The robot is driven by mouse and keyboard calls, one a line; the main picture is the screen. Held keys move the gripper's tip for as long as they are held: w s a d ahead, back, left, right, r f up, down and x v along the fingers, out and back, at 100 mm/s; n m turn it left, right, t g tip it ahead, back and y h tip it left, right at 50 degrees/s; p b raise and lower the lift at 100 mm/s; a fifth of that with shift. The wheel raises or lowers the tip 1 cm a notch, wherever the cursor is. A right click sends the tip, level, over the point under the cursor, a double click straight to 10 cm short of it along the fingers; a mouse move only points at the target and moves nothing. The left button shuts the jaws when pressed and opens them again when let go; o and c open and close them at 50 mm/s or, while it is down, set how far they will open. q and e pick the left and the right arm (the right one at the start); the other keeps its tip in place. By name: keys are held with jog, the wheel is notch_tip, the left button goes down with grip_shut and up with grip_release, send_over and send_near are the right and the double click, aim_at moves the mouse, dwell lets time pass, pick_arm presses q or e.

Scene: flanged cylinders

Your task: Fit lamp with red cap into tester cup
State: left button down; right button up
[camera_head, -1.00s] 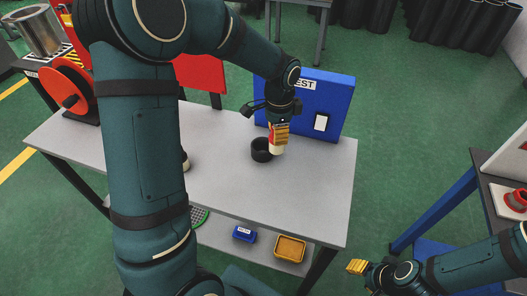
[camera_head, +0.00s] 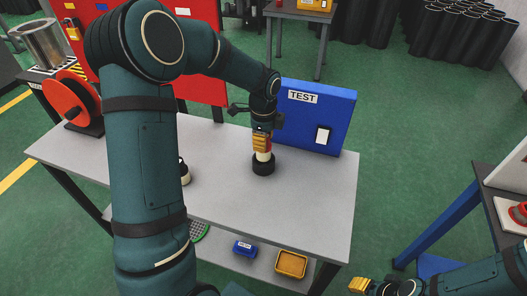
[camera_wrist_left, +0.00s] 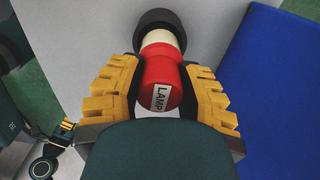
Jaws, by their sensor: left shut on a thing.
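The lamp has a cream body (camera_head: 263,157) and a red cap, labelled LAMP in the left wrist view (camera_wrist_left: 160,75). My left gripper (camera_head: 262,143) is shut on the red cap, one yellow finger on each side. The black tester cup (camera_head: 263,169) stands on the grey table in front of the blue TEST panel (camera_head: 318,112). The lamp is upright over the cup, its lower end at the cup's mouth; how deep it sits is hidden. The cup also shows behind the lamp in the left wrist view (camera_wrist_left: 150,20). My right gripper (camera_head: 360,285) is at the bottom right, away from the table.
The grey table (camera_head: 225,190) is mostly clear. A cream and black item (camera_head: 184,172) is partly hidden by my left arm. A red reel (camera_head: 72,98) stands at the table's left end. A blue box (camera_head: 244,248) and a yellow tray (camera_head: 291,264) sit on the lower shelf.

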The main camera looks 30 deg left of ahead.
pick_arm(q)
jog(key=shift+f+b, duration=0.3)
jog(key=shift+f, duration=1.65)
jog(key=shift+f, duration=0.1)
jog(key=c, duration=0.6)
grip_release()
jog(key=shift+f, duration=0.1)
notch_tip(320, 180, up, 12)
jog(key=shift+r+p, duration=0.2)
jog(key=shift+p, duration=0.8)
